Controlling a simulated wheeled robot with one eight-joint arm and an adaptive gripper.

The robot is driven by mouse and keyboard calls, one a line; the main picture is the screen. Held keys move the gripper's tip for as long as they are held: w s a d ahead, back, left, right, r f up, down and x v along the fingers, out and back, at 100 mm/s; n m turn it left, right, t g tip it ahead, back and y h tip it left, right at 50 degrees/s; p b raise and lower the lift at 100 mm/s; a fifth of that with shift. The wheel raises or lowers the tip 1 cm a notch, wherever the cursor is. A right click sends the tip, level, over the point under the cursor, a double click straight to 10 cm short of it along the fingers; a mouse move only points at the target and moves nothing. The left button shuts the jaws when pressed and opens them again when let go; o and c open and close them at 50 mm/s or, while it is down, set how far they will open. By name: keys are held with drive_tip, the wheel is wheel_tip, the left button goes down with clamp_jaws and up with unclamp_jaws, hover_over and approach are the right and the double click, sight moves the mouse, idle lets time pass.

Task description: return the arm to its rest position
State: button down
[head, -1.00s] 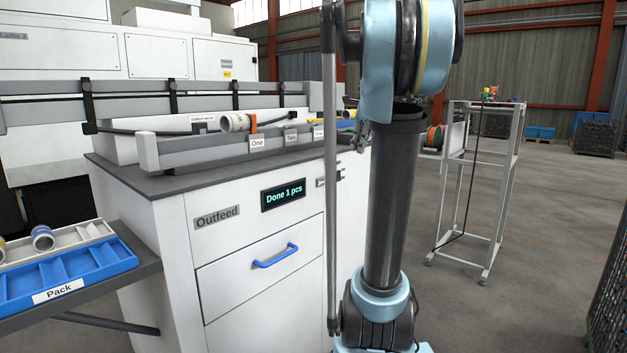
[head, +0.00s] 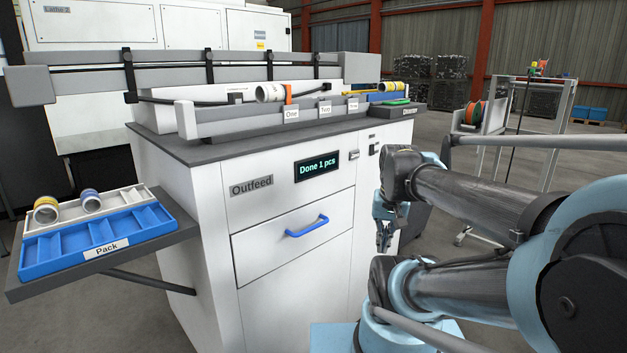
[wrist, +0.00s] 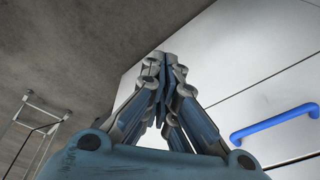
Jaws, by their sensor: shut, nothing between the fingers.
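My gripper (head: 384,240) hangs fingers-down in front of the right side of the white Outfeed cabinet (head: 262,285), apart from it in the head view. My arm is folded at the right of that view. In the wrist view my gripper (wrist: 165,62) has its fingers together with nothing between them. The cabinet front (wrist: 245,60) and its blue drawer handle (wrist: 273,122) show to the right of the fingers there.
A side shelf (head: 180,238) holds a blue Pack tray (head: 40,262) and a pale tray with two ringed pieces (head: 46,209). A white ringed piece (head: 270,93) lies on the rail above the cabinet. A wheeled rack (head: 553,118) stands at the right.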

drive_tip(key=s+f+n, duration=0.1)
drive_tip(key=f, duration=0.1)
drive_tip(key=s+f+n, duration=0.1)
drive_tip(key=shift+s+d+f, duration=0.1)
drive_tip(key=shift+s+f, duration=0.1)
drive_tip(key=shift+f, duration=0.2)
idle(0.6)
